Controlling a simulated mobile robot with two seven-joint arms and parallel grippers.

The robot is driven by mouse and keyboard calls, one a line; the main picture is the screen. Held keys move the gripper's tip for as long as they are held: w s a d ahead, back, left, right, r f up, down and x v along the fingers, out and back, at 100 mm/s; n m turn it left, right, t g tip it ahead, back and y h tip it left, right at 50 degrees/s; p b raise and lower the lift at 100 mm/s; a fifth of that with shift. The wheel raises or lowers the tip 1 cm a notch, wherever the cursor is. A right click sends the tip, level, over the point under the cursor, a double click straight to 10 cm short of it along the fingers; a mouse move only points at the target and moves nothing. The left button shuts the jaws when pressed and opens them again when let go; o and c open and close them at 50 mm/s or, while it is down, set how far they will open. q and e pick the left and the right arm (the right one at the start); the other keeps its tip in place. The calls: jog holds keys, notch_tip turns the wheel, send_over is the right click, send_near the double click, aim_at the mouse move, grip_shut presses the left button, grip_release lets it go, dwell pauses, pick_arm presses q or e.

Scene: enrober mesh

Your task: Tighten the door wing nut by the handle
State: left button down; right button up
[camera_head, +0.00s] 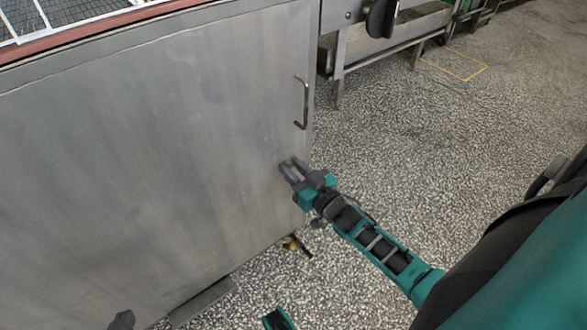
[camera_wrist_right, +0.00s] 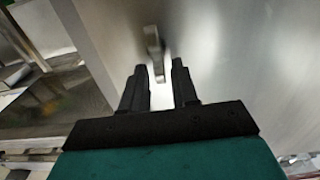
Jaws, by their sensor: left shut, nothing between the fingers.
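The door is a large grey metal panel (camera_head: 150,150) in the head view, with a bent handle (camera_head: 303,103) near its right edge. My right gripper (camera_head: 288,166) is below the handle, close to the panel's face. In the right wrist view its two fingers (camera_wrist_right: 160,88) are apart. A narrow grey metal piece (camera_wrist_right: 153,48) stands out from the panel just beyond and between the fingertips. My left gripper (camera_head: 122,320) shows only as a dark tip at the bottom edge, shut and empty.
A metal frame with legs (camera_head: 385,45) stands beyond the panel's right edge. A small brass-coloured fitting (camera_head: 291,243) is near the panel's lower right corner. The speckled floor (camera_head: 440,140) to the right is mostly clear, with a yellow outline (camera_head: 462,78) marked on it.

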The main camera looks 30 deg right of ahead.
grip_shut()
pick_arm(q)
jog(key=shift+a+r, duration=0.1)
jog(key=shift+r, duration=0.05)
pick_arm(e)
jog(key=shift+d+m, duration=0.1)
jog(key=shift+m, duration=0.2)
pick_arm(q)
jog(key=shift+f, duration=0.25)
pick_arm(e)
jog(key=shift+d+f+m, duration=0.3)
jog(key=shift+f+m, duration=0.05)
jog(key=shift+m, duration=2.5)
jog(key=shift+d+f+m, duration=0.25)
jog(key=shift+f+m, duration=0.05)
jog(key=shift+m, duration=2.5)
jog(key=shift+d+f+m, duration=0.3)
jog(key=shift+f+m, duration=0.05)
jog(key=shift+m, duration=2.5)
